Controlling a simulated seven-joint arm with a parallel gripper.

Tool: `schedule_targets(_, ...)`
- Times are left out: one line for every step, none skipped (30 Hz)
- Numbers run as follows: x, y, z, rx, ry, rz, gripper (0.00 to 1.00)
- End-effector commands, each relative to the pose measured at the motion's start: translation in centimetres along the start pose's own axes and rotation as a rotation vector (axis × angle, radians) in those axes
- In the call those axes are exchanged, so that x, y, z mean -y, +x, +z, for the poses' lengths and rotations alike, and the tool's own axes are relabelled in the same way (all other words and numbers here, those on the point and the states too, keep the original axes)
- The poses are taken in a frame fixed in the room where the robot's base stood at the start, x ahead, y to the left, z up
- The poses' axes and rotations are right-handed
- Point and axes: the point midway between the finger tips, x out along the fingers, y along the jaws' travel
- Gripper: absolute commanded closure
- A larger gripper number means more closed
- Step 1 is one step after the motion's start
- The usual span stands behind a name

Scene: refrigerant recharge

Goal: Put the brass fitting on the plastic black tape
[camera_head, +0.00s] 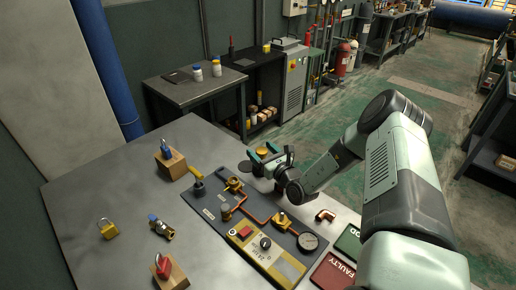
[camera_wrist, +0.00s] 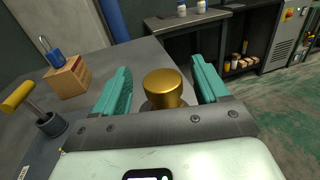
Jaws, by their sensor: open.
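A short gold cylinder (camera_wrist: 163,86), seemingly the brass fitting, stands upright between my fingers in the wrist view, with a gap on both sides. In the head view it shows as a small gold piece (camera_head: 262,151) at the bench's far edge. My gripper (camera_head: 264,154) is open around it, its teal fingers (camera_wrist: 160,72) on either side. A dark rim shows at the cylinder's foot; I cannot tell what it is. A flat black disc (camera_head: 245,166), possibly the black tape, lies just left of my gripper in the head view.
A brass valve with a blue handle (camera_head: 161,229), a yellow padlock (camera_head: 108,229) and wooden blocks (camera_head: 173,165) stand on the bench.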

Motion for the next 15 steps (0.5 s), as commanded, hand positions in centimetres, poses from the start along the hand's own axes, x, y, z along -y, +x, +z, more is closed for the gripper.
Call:
schedule_targets(0.2,-1.2,0.0,-0.002,0.002,-0.003,0.26)
schedule_targets(0.1,-1.9,0.0,-0.003,0.002,-0.002,0.26)
schedule_targets(0.1,-2.8,0.0,-0.003,0.001,-0.002,0.26)
schedule_targets(0.2,-3.5,-0.1,-0.003,0.001,-0.003,0.26)
schedule_targets(0.1,-4.1,-0.1,-0.003,0.003,-0.002,0.26)
schedule_targets(0.1,-5.0,0.0,-0.002,0.003,-0.002,0.26)
schedule_targets(0.1,-5.6,0.0,-0.002,0.002,-0.002,0.26)
schedule_targets(0.1,-6.1,-0.1,-0.003,0.001,-0.002,0.26)
schedule_targets(0.1,-6.8,0.0,-0.002,0.001,-0.002,0.26)
schedule_targets(0.1,-7.2,0.0,-0.001,0.002,-0.002,0.26)
schedule_targets(0.1,-7.6,0.0,-0.002,0.001,-0.001,0.26)
schedule_targets(0.1,-8.1,0.0,-0.001,0.001,-0.001,0.26)
schedule_targets(0.1,-8.3,0.0,-0.001,0.000,-0.001,0.26)
schedule_targets(0.1,-8.6,0.0,-0.001,0.000,-0.001,0.26)
schedule_targets(0.1,-8.9,0.0,0.000,0.000,-0.001,0.26)
